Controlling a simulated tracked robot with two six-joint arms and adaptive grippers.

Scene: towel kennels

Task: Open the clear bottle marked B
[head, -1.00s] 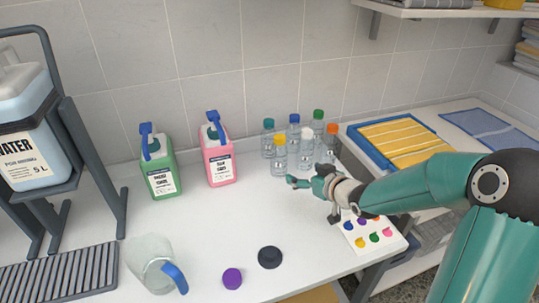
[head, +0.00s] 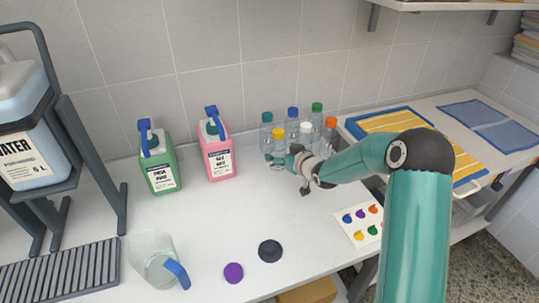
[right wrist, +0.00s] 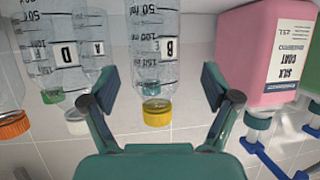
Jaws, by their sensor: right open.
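The clear bottle marked B (right wrist: 153,45) stands capped with a yellow cap (right wrist: 157,113). The right wrist view shows it upside down, with its label reading B. In the head view its yellow cap (head: 278,132) is at the front left of the bottle group, and my gripper partly hides its body. My right gripper (right wrist: 160,90) is open, with one finger on each side of bottle B. I see gaps between the fingers and the bottle. In the head view the right gripper (head: 281,157) is at the front of the bottles. My left gripper is not in view.
Several clear bottles stand close behind and beside B, including one with a white cap (head: 306,128) and one with an orange cap (head: 331,122). A pink jug (head: 219,162) and a green jug (head: 160,175) stand left. A glass pitcher (head: 150,250) is nearer the front.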

